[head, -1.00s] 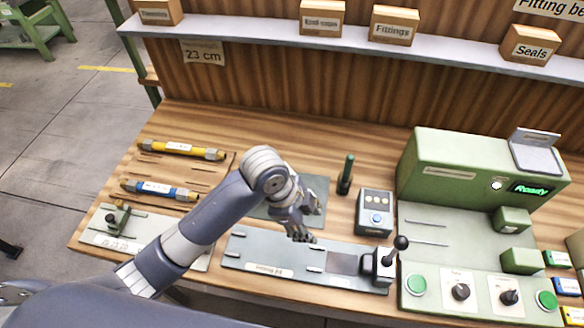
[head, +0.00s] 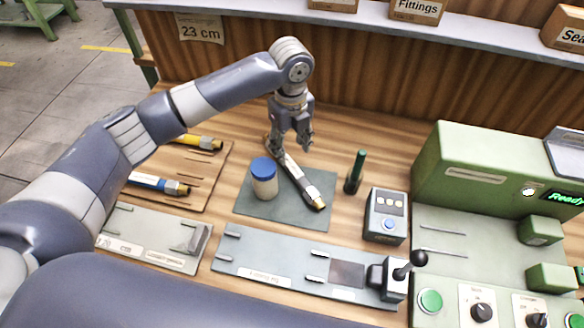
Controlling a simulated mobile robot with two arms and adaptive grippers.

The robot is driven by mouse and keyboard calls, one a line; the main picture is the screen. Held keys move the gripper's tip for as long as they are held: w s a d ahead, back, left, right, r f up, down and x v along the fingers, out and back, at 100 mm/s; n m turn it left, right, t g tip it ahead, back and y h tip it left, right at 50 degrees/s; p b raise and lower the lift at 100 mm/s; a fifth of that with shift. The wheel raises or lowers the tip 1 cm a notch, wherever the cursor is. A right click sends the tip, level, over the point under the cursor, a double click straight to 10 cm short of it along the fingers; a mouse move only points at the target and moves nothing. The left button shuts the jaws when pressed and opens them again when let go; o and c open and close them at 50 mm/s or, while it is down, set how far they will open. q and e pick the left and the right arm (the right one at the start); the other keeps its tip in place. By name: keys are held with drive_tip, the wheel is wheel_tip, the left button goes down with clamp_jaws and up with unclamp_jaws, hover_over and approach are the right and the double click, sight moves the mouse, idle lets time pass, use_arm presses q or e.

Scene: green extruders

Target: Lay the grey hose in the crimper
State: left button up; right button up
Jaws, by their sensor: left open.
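The grey hose (head: 300,180) lies slanted on a dark grey-green mat (head: 265,212), its brass-coloured end towards the front right. My left gripper (head: 290,150) is open and points down at the hose's far end, with its fingers about the hose there. I cannot tell whether they touch it. The far tip of the hose is partly hidden by the fingers. The green machine with the lit "Ready" display, which looks like the crimper (head: 462,150), stands at the right. Its bed (head: 450,222) shows no hose on it. My right gripper is not in view.
A blue-lidded jar (head: 264,180) stands close left of the hose. A green upright post (head: 354,172) and a grey button box (head: 386,215) stand between mat and crimper. A lever fixture (head: 310,262) lies in front. Yellow (head: 205,142) and blue (head: 158,183) hoses lie left.

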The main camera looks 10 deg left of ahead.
sight(292, 166)
use_arm(q)
drive_tip(key=f, duration=0.2)
drive_tip(key=shift+w+f, duration=0.2)
drive_tip(key=shift+f, duration=0.2)
drive_tip(key=shift+f+p, duration=0.35)
drive_tip(key=shift+p, duration=0.1)
wheel_tip(292, 166, down, 4)
drive_tip(key=shift+r+p, duration=0.2)
drive_tip(key=shift+p, duration=0.45)
drive_tip(key=shift+w+f, duration=0.1)
drive_tip(key=shift+f, duration=0.3)
clamp_jaws()
